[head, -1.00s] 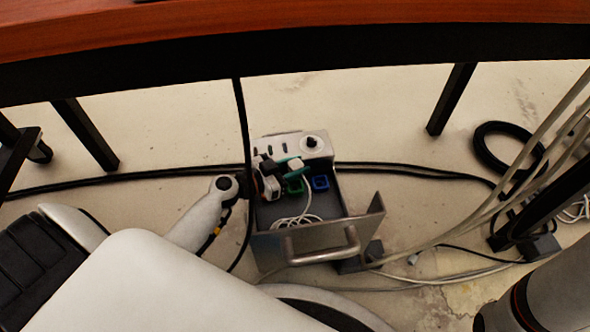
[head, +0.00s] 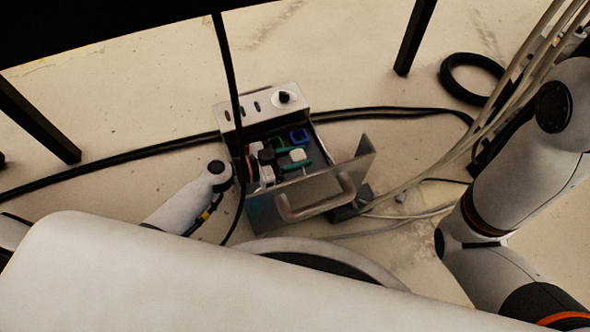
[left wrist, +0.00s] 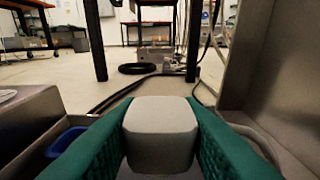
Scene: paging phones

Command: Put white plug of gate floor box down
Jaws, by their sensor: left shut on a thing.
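The floor box (head: 312,190) is a grey metal box on the floor with a front panel and a bar handle (head: 318,204). My left gripper (head: 296,160), with green fingers, is inside or just above the box opening. It is shut on the white plug (head: 298,155). In the left wrist view the white plug (left wrist: 160,133) sits between the green fingers, its rounded face up front. A blue-framed socket (head: 299,136) lies just behind the plug. A green socket (head: 252,160) is partly hidden by the gripper. My right gripper is out of view.
A black cable (head: 228,70) hangs in front of the box's left side. Black and pale cables run across the floor. Table legs (head: 415,38) and a coiled black cable (head: 470,73) stand beyond.

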